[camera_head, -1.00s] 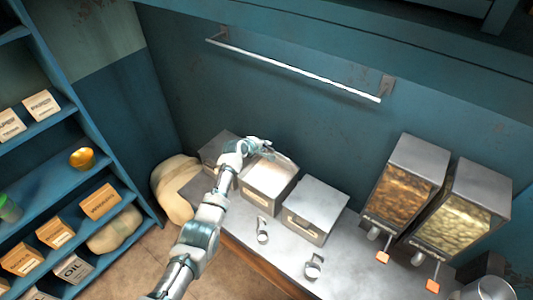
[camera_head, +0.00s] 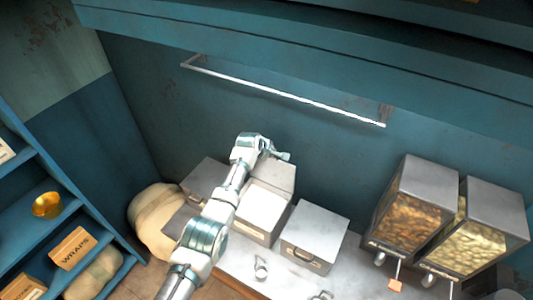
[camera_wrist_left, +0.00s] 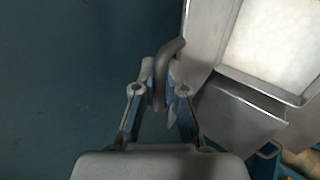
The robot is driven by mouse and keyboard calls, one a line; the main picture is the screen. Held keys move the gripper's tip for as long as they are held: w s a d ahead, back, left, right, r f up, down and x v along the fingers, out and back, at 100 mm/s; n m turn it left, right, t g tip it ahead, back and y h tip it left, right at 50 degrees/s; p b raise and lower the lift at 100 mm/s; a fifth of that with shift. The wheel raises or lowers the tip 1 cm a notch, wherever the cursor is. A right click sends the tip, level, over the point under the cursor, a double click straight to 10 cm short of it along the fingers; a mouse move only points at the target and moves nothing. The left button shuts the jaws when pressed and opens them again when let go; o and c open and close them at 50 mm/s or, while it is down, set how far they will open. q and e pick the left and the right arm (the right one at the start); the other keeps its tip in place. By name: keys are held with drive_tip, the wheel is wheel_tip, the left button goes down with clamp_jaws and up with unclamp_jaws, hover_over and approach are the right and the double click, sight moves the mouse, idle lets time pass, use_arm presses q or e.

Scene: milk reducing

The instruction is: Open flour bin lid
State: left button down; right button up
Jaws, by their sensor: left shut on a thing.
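The flour bin (camera_head: 246,225) is the middle one of three grey metal bins on the counter. Its lid (camera_head: 279,174) stands raised at the back, and white flour (camera_head: 263,209) shows inside. The flour also shows at the upper right in the left wrist view (camera_wrist_left: 276,40). My left gripper (camera_head: 282,156) is behind the bin at the top of the raised lid. In the left wrist view my left gripper (camera_wrist_left: 161,98) is shut on a dark curved lid handle (camera_wrist_left: 168,58). My right gripper is not in view.
A closed bin (camera_head: 315,237) stands to the right, another (camera_head: 204,177) to the left, partly behind my arm. Two dispensers (camera_head: 412,204) (camera_head: 484,228) stand at the right. A metal rail (camera_head: 285,93) runs along the wall above. Metal scoops (camera_head: 261,268) lie in front.

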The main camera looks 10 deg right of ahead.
use_arm(q)
drive_tip(key=shift+w+d+y, duration=0.1)
drive_tip(key=shift+w+y, duration=0.2)
drive_tip(key=shift+w, duration=0.2)
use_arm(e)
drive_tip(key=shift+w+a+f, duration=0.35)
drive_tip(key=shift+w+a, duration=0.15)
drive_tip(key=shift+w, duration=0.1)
use_arm(q)
drive_tip(key=c, duration=1.2)
unclamp_jaws()
drive_tip(key=shift+a, duration=0.2)
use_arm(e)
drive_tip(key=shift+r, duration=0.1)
use_arm(q)
drive_tip(key=shift+d, duration=0.1)
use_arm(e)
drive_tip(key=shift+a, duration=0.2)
